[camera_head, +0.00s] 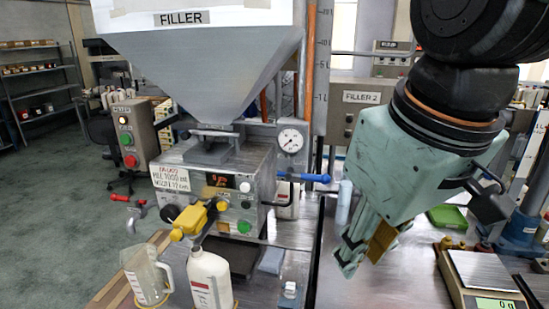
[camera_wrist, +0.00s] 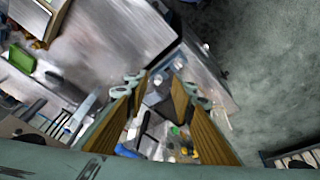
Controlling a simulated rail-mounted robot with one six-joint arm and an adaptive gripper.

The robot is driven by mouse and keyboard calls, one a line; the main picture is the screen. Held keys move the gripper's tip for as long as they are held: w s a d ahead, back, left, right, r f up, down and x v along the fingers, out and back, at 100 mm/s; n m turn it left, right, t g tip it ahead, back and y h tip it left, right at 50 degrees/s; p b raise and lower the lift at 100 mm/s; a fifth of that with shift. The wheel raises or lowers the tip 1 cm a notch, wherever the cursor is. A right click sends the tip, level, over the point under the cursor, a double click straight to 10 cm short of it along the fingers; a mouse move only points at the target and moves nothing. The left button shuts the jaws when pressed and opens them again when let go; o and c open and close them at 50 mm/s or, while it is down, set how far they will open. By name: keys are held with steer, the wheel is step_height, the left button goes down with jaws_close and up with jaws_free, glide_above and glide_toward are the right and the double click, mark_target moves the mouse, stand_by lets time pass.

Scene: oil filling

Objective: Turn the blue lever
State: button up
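The blue lever (camera_head: 303,177) sticks out to the right from the side of the filler machine (camera_head: 225,183), roughly level, below the round pressure gauge. My gripper (camera_head: 357,258) is to the right of the lever and lower in the picture, pointing down and apart from it. In the wrist view my gripper (camera_wrist: 162,82) shows two fingers with tan pads and a clear gap between them, open and empty. I cannot make out the blue lever for sure in the wrist view.
A yellow valve (camera_head: 199,217) is on the machine's front, with a white bottle (camera_head: 210,280) and a clear jug (camera_head: 146,275) below it. A red lever (camera_head: 120,198) is at left. A scale (camera_head: 484,275) stands at right. Bare metal table (camera_head: 400,285) lies below my gripper.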

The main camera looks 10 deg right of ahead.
steer(key=w+r+n+p, duration=0.4)
steer(key=w+r+p, duration=0.3)
steer(key=w+r, duration=0.1)
step_height(320, 180, up, 8)
steer(key=n+g+p, duration=0.2)
steer(key=n+p, duration=0.4)
steer(key=p, duration=0.3)
glide_above(315, 176)
steer(key=s+a, duration=0.1)
steer(key=s, duration=0.1)
steer(key=shift+s+h, duration=0.2)
steer(key=shift+h, duration=0.2)
steer(key=shift+f, duration=0.15)
steer(key=shift+w+d+f+b, duration=0.15)
steer(key=shift+w+f, duration=0.25)
steer(key=shift+f, duration=1.8)
steer(key=shift+w+d+f+b, duration=0.15)
steer(key=shift+w+f, duration=0.25)
steer(key=shift+f, duration=1.85)
steer(key=shift+w+d+f, duration=0.25)
steer(key=shift+w+f, duration=0.15)
steer(key=shift+f, duration=1.8)
steer(key=shift+a, duration=0.1)
jaws_close()
